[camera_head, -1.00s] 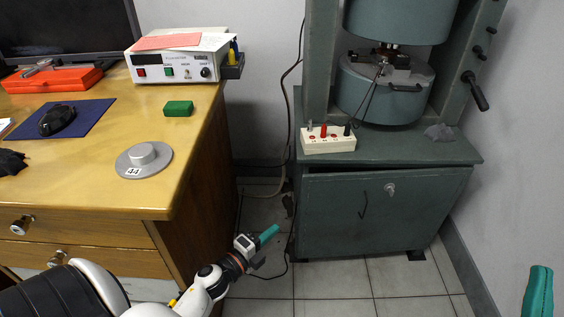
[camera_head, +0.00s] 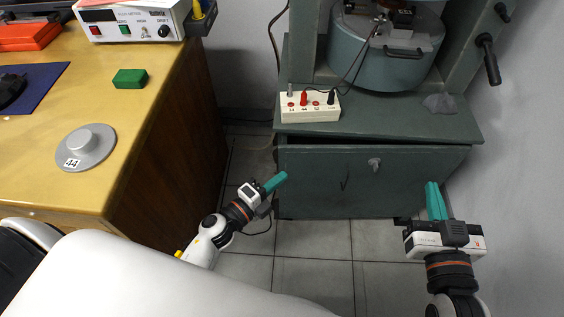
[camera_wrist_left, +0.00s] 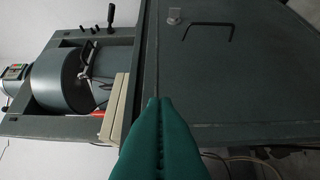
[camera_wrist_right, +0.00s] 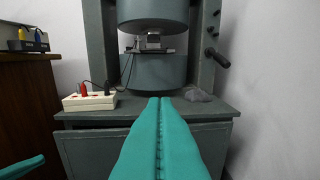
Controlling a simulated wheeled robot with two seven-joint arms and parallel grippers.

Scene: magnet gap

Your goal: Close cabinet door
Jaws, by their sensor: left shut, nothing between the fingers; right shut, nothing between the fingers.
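The cabinet door (camera_head: 325,183) is a grey-green panel with a dark wire handle and a small metal latch (camera_head: 374,164). A dark gap shows between its top edge and the cabinet top (camera_head: 410,126); the door looks slightly ajar. My left gripper (camera_head: 282,176) is shut and empty, its teal tips near the door's left edge; I cannot tell if they touch. In the left wrist view the door (camera_wrist_left: 245,85) fills the right side, beyond the fingers (camera_wrist_left: 160,103). My right gripper (camera_head: 432,186) is shut and empty, in front of the door's right part. Its fingers (camera_wrist_right: 160,102) partly hide the door (camera_wrist_right: 85,155).
A wooden desk (camera_head: 150,150) stands at left with a green block (camera_head: 130,78) and a grey disc (camera_head: 85,148). A white socket box (camera_head: 310,107) and the round magnet (camera_head: 385,58) stand on the cabinet. A wall closes the right side. Tiled floor (camera_head: 315,238) is clear in front.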

